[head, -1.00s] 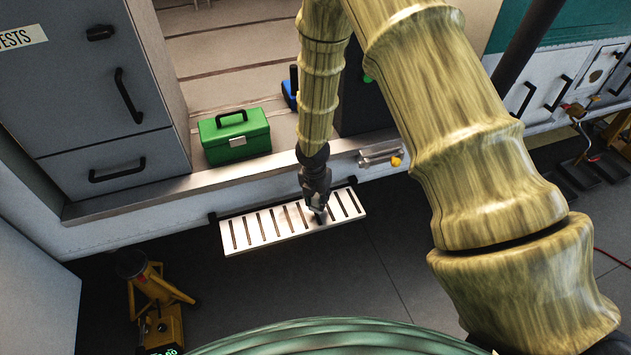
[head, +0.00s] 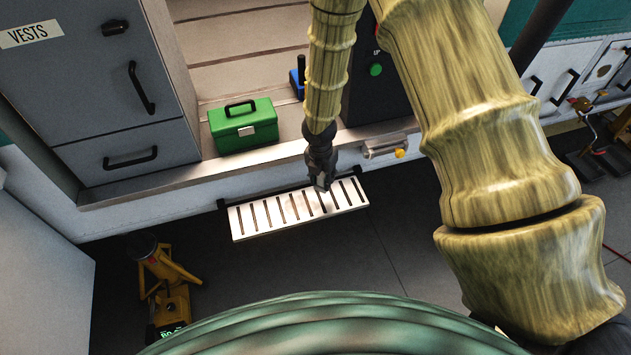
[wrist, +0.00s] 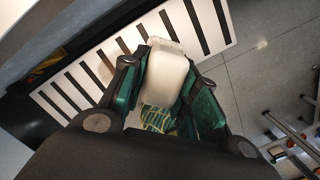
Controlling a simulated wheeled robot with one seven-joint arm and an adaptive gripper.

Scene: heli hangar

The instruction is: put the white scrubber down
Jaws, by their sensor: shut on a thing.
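The white scrubber (wrist: 168,72) is a pale block with rounded edges, seen in the wrist view between the two fingers of my gripper (wrist: 170,88). My gripper is shut on it. In the head view my gripper (head: 321,184) hangs over the right half of the white slatted step, and the scrubber is too small and hidden there to make out clearly. From these views I cannot tell how high the scrubber is above the step.
The white slatted step (head: 290,218) juts out below the metal sill. A green toolbox (head: 243,127) stands on the floor behind the sill, beside grey cabinets (head: 95,85). A yellow jack (head: 165,280) stands on the dark floor at lower left. The floor right of the step is clear.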

